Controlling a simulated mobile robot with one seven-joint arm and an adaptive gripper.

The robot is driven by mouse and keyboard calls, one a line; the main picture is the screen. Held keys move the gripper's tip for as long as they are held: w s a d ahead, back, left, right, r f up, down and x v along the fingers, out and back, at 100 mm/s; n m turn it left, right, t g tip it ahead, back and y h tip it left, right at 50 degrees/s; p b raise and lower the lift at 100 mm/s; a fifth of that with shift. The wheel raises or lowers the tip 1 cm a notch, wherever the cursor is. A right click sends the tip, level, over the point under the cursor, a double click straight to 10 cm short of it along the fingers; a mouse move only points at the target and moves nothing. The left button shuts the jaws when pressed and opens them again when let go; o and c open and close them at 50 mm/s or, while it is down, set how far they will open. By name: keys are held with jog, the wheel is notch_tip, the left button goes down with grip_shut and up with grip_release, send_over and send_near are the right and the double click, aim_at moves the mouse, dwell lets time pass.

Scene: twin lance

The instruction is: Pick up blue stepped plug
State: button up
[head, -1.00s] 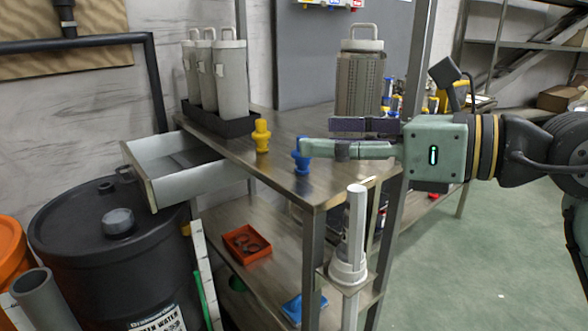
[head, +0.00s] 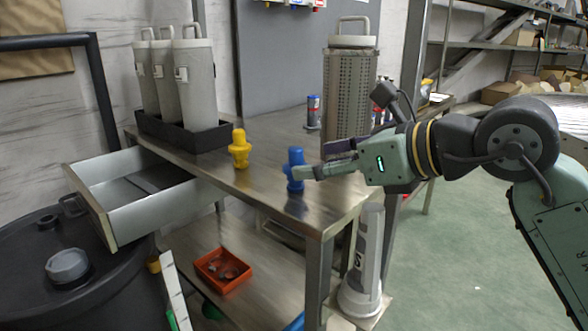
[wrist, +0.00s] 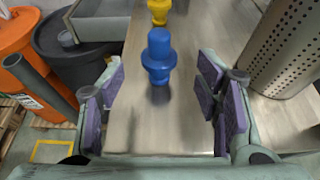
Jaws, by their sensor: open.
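The blue stepped plug (head: 294,170) stands upright on the metal bench top near its front right corner. In the wrist view the blue plug (wrist: 158,58) stands ahead of my gripper (wrist: 162,108), roughly centred between its purple-padded fingers and a little beyond their tips. My gripper (head: 318,160) is open and empty. In the head view one finger overlaps the right side of the plug; I cannot tell whether it touches. A yellow stepped plug (head: 240,149) stands behind and to the left, also in the wrist view (wrist: 159,10).
A perforated metal canister (head: 349,90) stands on the bench close to my gripper, on its right in the wrist view. A black tray (head: 170,131) with several grey canisters is at the back left. An open drawer (head: 150,215) juts out left. A red bin (head: 240,279) sits below.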

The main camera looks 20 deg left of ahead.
jog(key=shift+f+x, duration=0.2)
jog(key=shift+x, duration=2.9)
jog(key=shift+s+d, duration=0.1)
jog(key=shift+c, duration=0.4)
jog(key=c, duration=1)
jog(key=shift+r, duration=0.15)
